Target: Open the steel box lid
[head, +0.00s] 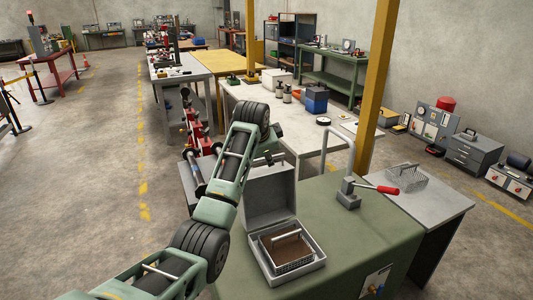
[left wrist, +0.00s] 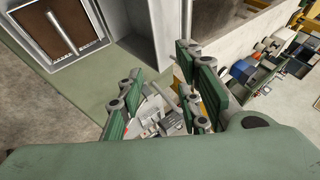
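My left gripper (head: 268,157) is near the lid's top. Its green-padded fingers (left wrist: 160,95) are apart with nothing held between them. My right gripper is not in view.
A grey press with a red handle (head: 378,188) stands right of the box on the green bench (head: 345,235). A yellow post (head: 378,75) rises behind.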

